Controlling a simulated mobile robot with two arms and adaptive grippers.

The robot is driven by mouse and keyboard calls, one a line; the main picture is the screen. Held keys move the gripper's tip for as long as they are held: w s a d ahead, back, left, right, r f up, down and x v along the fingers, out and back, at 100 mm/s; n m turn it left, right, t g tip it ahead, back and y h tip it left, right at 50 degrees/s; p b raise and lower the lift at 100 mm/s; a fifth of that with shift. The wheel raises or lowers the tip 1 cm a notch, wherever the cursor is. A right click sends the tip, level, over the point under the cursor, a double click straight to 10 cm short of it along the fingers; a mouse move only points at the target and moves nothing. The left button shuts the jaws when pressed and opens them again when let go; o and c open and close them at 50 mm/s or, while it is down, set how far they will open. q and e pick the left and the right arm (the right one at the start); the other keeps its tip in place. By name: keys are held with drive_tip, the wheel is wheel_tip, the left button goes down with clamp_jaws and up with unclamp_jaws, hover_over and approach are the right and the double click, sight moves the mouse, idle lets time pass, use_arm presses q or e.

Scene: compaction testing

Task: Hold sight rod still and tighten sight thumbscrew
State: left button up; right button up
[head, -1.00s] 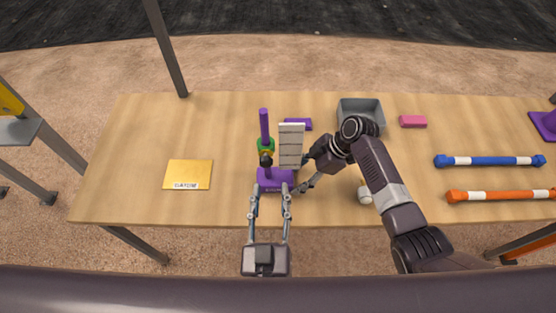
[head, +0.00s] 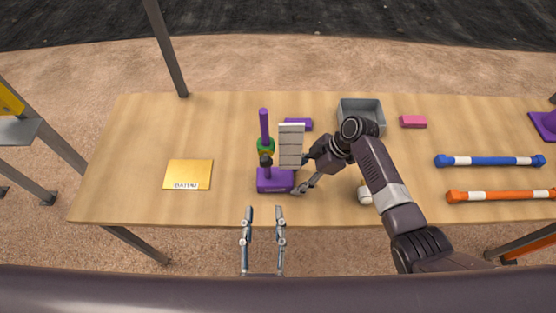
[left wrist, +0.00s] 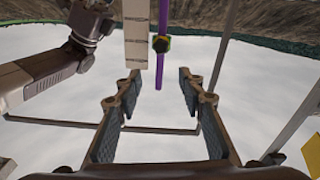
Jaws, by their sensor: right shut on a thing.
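A purple rod (head: 264,122) stands upright on a purple base (head: 268,182) near the table's front edge. It carries a green collar (head: 265,145) and a dark knob (head: 265,161). A white marked board (head: 291,146) stands just right of it. The rod (left wrist: 162,72) and board (left wrist: 137,35) also show at the top of the left wrist view. My left gripper (head: 263,210) is open and empty, in front of the base and apart from it. My right gripper (head: 304,174) is at the board's lower right, shut on it; the exact contact is partly hidden.
A yellow plate (head: 188,174) lies to the left. Blue (head: 490,161) and orange (head: 500,196) striped bars lie right. A white round item (head: 364,195) sits beside my right arm.

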use_arm(q)
drive_tip(key=shift+s+d+f+g+h, duration=0.15)
drive_tip(key=shift+s+d+f, duration=0.25)
drive_tip(key=shift+s, duration=0.2)
drive_tip(key=shift+s+d+f+g+h, duration=0.15)
drive_tip(key=shift+s+d+f, duration=0.15)
drive_tip(key=shift+s, duration=0.3)
use_arm(e)
drive_tip(key=shift+r, duration=0.1)
use_arm(q)
drive_tip(key=n+y, duration=0.1)
drive_tip(key=n, duration=2.2)
approach(266, 166)
drive_tip(key=shift+w+a+r, duration=0.1)
drive_tip(key=shift+w, duration=4.35)
